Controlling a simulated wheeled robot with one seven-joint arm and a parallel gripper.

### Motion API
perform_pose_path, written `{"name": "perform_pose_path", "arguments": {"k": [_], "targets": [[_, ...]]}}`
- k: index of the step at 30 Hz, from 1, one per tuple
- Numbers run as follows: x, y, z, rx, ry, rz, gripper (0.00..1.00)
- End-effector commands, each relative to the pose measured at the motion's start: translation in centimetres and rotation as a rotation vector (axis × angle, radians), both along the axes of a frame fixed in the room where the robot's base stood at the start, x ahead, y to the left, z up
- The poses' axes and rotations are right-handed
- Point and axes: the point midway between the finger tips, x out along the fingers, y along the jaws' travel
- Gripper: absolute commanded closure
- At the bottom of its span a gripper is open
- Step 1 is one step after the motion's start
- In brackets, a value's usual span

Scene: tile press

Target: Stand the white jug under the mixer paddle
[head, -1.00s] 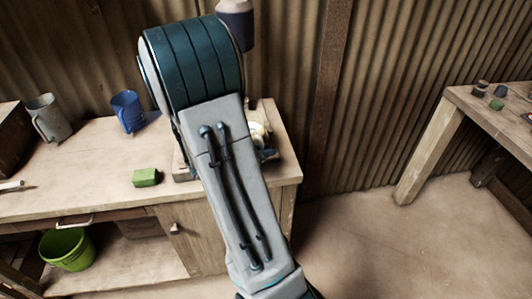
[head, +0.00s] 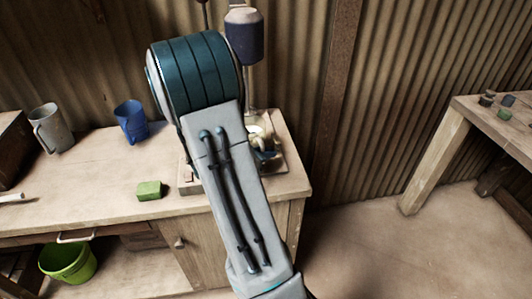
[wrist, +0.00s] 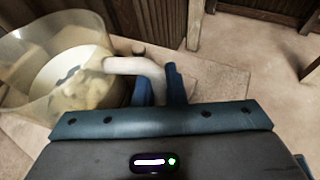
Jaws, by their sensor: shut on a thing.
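The white jug (wrist: 60,65) fills the left of the wrist view. Its rim faces the camera, and something pale with a dark patch shows inside. My gripper (wrist: 158,88) is shut on the jug's handle (wrist: 135,66). In the head view my arm hides the gripper and most of the jug; a small cream part (head: 257,135) beside the arm may be the jug. The mixer's dark motor head (head: 245,35) stands on the right of the bench, with a thin shaft (head: 251,92) running down. The paddle's lower end is hidden or not clear.
On the workbench (head: 95,170) stand a grey jug (head: 50,128) and a blue jug (head: 130,120), with a green block (head: 149,190) in front. A green bucket (head: 68,262) sits below. Another table (head: 490,125) with small blocks is at right. Floor between is clear.

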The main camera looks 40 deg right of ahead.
Motion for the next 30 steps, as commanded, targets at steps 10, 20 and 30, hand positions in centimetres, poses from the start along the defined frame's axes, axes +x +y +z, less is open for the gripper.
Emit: {"name": "perform_pose_path", "arguments": {"k": [10,20,30], "targets": [[0.02,0.00,0.07,-0.002,-0.003,0.000,1.00],[-0.04,0.21,-0.29,-0.002,-0.003,-0.001,1.00],[-0.06,0.22,-0.32,-0.001,-0.001,0.000,0.64]]}}
